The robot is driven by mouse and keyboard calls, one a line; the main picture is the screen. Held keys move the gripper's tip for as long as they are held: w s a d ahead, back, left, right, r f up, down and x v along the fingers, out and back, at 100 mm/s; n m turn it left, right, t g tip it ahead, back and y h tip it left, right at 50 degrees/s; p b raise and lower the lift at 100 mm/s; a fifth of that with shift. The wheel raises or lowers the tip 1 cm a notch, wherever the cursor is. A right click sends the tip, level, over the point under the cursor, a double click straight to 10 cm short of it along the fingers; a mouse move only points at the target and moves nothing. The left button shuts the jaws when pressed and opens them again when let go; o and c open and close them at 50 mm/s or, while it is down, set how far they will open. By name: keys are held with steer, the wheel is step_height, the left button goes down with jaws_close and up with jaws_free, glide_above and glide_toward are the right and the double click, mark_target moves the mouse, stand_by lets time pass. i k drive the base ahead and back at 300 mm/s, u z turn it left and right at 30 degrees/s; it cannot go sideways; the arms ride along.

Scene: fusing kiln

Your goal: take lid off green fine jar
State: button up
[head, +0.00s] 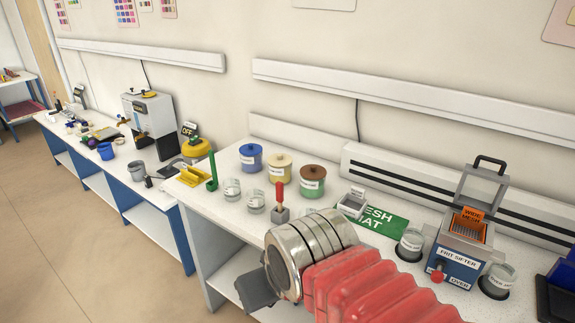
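The green jar (312,190) stands upright on the white bench, the rightmost of a row of three lidded jars. Its brown lid (313,171) with a small knob sits on top of it. The jar has a white label whose wording is too small to read. My gripper (256,289) shows only as a dark grey part at the end of my arm, low in the head view by the bench's front edge. It is apart from the jar, nearer the camera and to the left. Its fingertips cannot be made out, so I cannot tell whether it is open or holds anything.
A yellow jar (279,167) and a blue jar (250,158) stand left of the green one. A red-handled tool (280,198) stands upright in front. Small clear jars (232,190), a green mat (379,222) and a frit sifter (457,258) share the bench. My arm covers the front right.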

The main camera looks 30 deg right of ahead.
mark_target(309, 171)
steer(key=z, duration=0.05)
steer(key=i, duration=1.25)
steer(key=z, duration=0.3)
